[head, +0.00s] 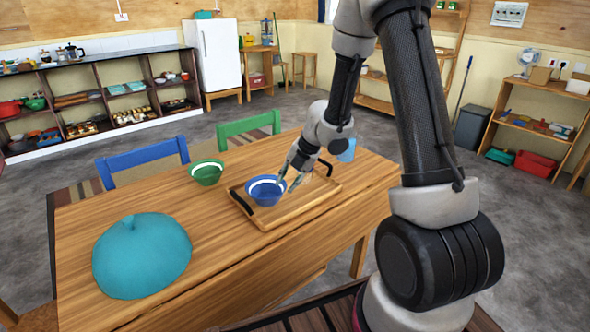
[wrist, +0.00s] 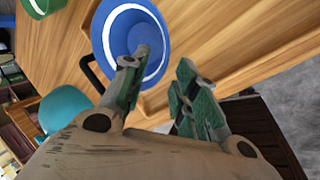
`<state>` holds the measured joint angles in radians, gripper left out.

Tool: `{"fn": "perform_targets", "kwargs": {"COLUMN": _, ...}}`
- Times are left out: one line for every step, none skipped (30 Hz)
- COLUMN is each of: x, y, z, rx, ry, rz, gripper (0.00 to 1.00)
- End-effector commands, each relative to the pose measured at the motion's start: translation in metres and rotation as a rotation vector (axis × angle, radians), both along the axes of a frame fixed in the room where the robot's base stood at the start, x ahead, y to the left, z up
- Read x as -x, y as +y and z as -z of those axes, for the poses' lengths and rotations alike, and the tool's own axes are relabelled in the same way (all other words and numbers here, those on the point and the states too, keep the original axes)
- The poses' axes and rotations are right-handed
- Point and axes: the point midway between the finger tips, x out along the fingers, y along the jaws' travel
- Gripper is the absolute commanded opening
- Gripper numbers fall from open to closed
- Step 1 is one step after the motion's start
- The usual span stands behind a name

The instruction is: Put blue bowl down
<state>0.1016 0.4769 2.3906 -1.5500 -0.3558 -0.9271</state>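The blue bowl (head: 266,194) with a white band inside sits upright at the left part of the wooden tray (head: 299,217) on the table. My gripper (head: 291,178) is at the bowl's right rim, pointing down. In the wrist view the bowl (wrist: 122,22) is at the top, and my gripper (wrist: 160,72) has one finger over the bowl's inside and the other outside the rim. The fingers stand apart with a gap between them, so it looks open. The bowl's underside is hidden.
A green bowl (head: 206,172) stands left of the tray. A teal domed thing (head: 141,256) lies at the table's front left. A light-blue cup (head: 347,151) is beyond the tray, partly behind my arm. Blue and green chairs line the far side. The table's middle front is clear.

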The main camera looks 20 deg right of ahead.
Motion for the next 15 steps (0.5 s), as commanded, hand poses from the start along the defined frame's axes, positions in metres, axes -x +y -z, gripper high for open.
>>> {"fn": "perform_targets", "kwargs": {"x": 0.002, "y": -0.005, "z": -0.011, "rx": 0.001, "ry": -0.005, "rz": 0.002, "gripper": 0.29}}
{"fn": "perform_targets", "kwargs": {"x": 0.004, "y": -0.007, "z": -0.016, "rx": 0.001, "ry": -0.005, "rz": 0.002, "gripper": 0.29}}
{"fn": "perform_targets", "kwargs": {"x": 0.006, "y": -0.009, "z": -0.022, "rx": 0.001, "ry": -0.005, "rz": 0.002, "gripper": 0.29}}
{"fn": "perform_targets", "kwargs": {"x": 0.008, "y": -0.010, "z": -0.027, "rx": 0.001, "ry": -0.004, "rz": 0.003, "gripper": 0.29}}
{"fn": "perform_targets", "kwargs": {"x": 0.010, "y": -0.012, "z": -0.031, "rx": 0.001, "ry": -0.003, "rz": 0.004, "gripper": 0.29}}
{"fn": "perform_targets", "kwargs": {"x": 0.011, "y": -0.014, "z": -0.037, "rx": 0.001, "ry": -0.004, "rz": 0.002, "gripper": 0.29}}
{"fn": "perform_targets", "kwargs": {"x": 0.012, "y": -0.015, "z": -0.041, "rx": 0.000, "ry": -0.003, "rz": 0.002, "gripper": 0.29}}
{"fn": "perform_targets", "kwargs": {"x": 0.013, "y": -0.016, "z": -0.044, "rx": 0.000, "ry": -0.003, "rz": 0.002, "gripper": 0.29}}
{"fn": "perform_targets", "kwargs": {"x": 0.015, "y": -0.018, "z": -0.048, "rx": 0.000, "ry": -0.003, "rz": 0.002, "gripper": 0.29}}
{"fn": "perform_targets", "kwargs": {"x": 0.016, "y": -0.018, "z": -0.050, "rx": -0.001, "ry": -0.002, "rz": 0.002, "gripper": 0.29}}
{"fn": "perform_targets", "kwargs": {"x": 0.017, "y": -0.019, "z": -0.052, "rx": -0.001, "ry": -0.002, "rz": 0.000, "gripper": 0.29}}
{"fn": "perform_targets", "kwargs": {"x": 0.018, "y": -0.019, "z": -0.054, "rx": 0.000, "ry": -0.001, "rz": 0.001, "gripper": 0.29}}
{"fn": "perform_targets", "kwargs": {"x": 0.018, "y": -0.020, "z": -0.055, "rx": 0.000, "ry": 0.000, "rz": 0.001, "gripper": 0.29}}
{"fn": "perform_targets", "kwargs": {"x": 0.019, "y": -0.020, "z": -0.056, "rx": 0.000, "ry": 0.000, "rz": 0.000, "gripper": 0.29}}
{"fn": "perform_targets", "kwargs": {"x": 0.019, "y": -0.020, "z": -0.057, "rx": 0.000, "ry": 0.000, "rz": 0.001, "gripper": 0.29}}
